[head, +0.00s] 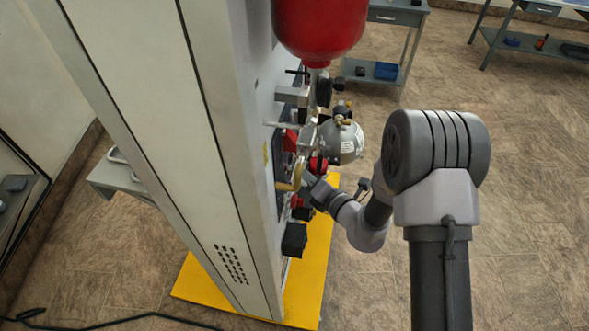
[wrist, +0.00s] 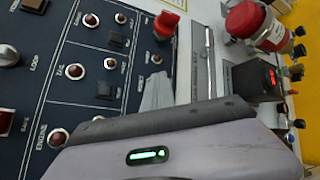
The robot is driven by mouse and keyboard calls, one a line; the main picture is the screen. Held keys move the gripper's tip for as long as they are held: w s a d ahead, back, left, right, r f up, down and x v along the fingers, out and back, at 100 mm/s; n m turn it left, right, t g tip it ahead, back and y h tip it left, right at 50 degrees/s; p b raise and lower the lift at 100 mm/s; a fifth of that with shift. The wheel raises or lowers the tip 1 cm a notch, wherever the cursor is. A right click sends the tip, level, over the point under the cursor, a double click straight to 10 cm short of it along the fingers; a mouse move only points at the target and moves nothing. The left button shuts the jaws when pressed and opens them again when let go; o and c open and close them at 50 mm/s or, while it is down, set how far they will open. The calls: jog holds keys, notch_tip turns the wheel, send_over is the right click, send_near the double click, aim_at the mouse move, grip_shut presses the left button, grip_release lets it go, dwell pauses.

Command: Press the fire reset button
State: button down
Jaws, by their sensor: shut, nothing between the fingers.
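The dark control panel (wrist: 40,100) fills the left of the wrist view, tilted, with several round red-brown buttons, black square switches and a red knob (wrist: 166,24). The labels are too small or blurred to tell which is the fire reset button. My gripper (wrist: 157,90) reaches over the panel, its grey tip over the panel's right part, below the red knob. It is shut and empty. Whether it touches the panel cannot be told. In the head view my gripper (head: 309,182) is at the trainer's face, among its fittings. My gripper and wrist hide part of the panel.
The tall pale trainer cabinet (head: 150,130) stands on a yellow base (head: 312,270). A red cylinder (head: 318,25) hangs above, and a grey sphere (head: 341,142) juts out near my wrist. A red cap (wrist: 256,22) and black box (wrist: 258,78) stick out right of the panel.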

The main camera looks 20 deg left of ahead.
jog(key=shift+d, duration=0.1)
jog(key=shift+w+d, duration=0.2)
jog(key=shift+d, duration=0.45)
jog(key=d, duration=0.2)
jog(key=w+d, duration=0.1)
jog(key=d, duration=0.2)
dwell(0.7)
